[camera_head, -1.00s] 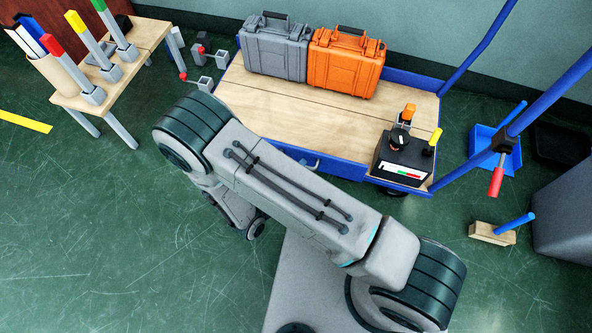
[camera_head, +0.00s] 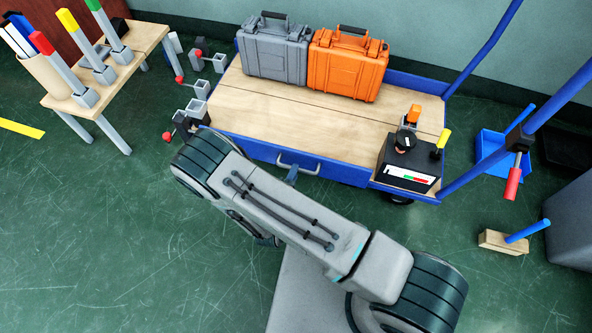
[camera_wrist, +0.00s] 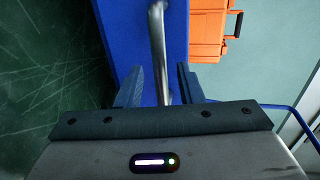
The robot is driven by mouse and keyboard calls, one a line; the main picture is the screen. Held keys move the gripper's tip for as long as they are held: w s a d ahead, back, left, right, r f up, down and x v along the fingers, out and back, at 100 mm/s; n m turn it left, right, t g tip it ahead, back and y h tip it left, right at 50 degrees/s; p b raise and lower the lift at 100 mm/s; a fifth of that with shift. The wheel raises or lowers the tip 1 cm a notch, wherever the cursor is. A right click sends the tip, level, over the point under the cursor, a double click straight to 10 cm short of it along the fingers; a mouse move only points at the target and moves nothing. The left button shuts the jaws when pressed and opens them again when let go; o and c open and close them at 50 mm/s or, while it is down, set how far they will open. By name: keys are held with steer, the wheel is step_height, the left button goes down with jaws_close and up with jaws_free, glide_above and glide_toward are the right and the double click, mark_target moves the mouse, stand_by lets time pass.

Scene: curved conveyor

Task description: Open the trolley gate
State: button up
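The trolley (camera_head: 290,100) has a wooden deck and a blue side gate (camera_head: 255,152) along its near edge. A grey metal bar handle (camera_head: 312,171) is fixed to the gate's outer face. In the wrist view the handle (camera_wrist: 157,40) runs between the two dark fingers of my gripper (camera_wrist: 162,82), on the blue panel (camera_wrist: 125,30). Gaps show on both sides of the handle, so my gripper is open around it. In the head view my gripper (camera_head: 292,174) is partly hidden behind my arm, with a fingertip showing at the handle.
A grey case (camera_head: 273,50) and an orange case (camera_head: 345,65) stand on the deck's back edge. A black control box (camera_head: 407,165) sits at its right corner. Red-knobbed clamps (camera_head: 182,122) stand by its left end. A small wooden table (camera_head: 135,50) is further left.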

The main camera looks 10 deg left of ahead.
steer(key=shift+b+x, duration=0.35)
steer(key=shift+x, duration=1.35)
jaws_close()
